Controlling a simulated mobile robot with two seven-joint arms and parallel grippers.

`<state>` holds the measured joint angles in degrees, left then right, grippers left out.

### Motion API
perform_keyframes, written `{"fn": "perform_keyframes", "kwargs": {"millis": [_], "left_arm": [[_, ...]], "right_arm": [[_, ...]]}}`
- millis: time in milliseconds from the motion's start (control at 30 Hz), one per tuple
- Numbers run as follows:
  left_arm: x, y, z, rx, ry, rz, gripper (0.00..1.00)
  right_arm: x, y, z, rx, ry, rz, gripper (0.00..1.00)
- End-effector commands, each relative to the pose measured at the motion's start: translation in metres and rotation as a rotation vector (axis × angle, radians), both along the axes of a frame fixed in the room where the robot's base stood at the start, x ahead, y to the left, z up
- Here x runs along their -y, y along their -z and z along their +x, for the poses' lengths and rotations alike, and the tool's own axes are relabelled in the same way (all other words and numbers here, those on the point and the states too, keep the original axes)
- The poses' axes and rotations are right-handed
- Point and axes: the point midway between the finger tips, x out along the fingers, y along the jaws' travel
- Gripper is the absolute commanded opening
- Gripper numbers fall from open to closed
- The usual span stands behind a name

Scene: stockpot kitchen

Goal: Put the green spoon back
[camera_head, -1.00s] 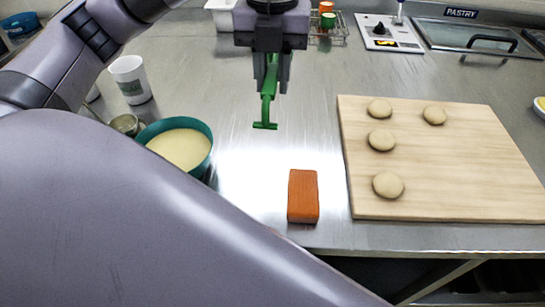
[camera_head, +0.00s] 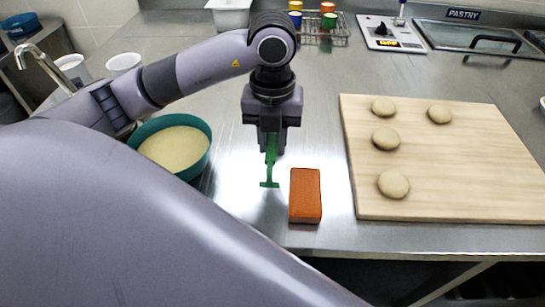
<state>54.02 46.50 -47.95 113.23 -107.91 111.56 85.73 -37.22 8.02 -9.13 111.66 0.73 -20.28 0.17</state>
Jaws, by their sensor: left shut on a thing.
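The green spoon (camera_head: 270,172) hangs below my left gripper (camera_head: 271,150), which is shut on it and points down. The spoon's lower end shows a short crossbar, close above or at the steel counter; I cannot tell if it touches. It is just left of an orange block (camera_head: 305,195). A teal bowl (camera_head: 205,137) of pale batter stands to the left of the spoon. My right gripper is not in view.
A wooden board (camera_head: 450,190) with several dough balls lies at right. A wire rack (camera_head: 339,38) with coloured jars, a scale (camera_head: 393,34) and a white tub (camera_head: 229,14) stand at the back. A white cup (camera_head: 122,63) is behind my left arm.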

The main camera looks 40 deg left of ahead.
Motion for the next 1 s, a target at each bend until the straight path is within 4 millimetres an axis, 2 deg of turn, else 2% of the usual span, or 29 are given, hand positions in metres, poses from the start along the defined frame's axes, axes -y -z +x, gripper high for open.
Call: {"fn": "perform_keyframes", "kwargs": {"millis": [167, 433, 833, 867, 900, 1000], "left_arm": [[0.0, 0.011, 0.0, -0.001, -0.002, -0.001, 0.0], [-0.001, 0.048, 0.0, -0.002, -0.002, 0.001, 0.0], [0.0, 0.055, 0.0, 0.0, -0.001, 0.0, 0.0], [0.0, 0.053, 0.0, 0.001, -0.001, 0.001, 0.35], [0.0, 0.053, 0.0, 0.0, 0.0, 0.0, 0.48], [0.0, 0.053, 0.0, 0.0, -0.001, 0.0, 0.5]], "right_arm": [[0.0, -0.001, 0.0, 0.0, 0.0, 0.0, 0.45], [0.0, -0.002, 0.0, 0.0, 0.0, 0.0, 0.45], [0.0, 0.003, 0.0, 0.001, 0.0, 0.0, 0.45], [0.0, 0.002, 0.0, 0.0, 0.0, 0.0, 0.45], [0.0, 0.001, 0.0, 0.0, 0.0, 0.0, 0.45], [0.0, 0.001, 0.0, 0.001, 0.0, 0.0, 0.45]]}}
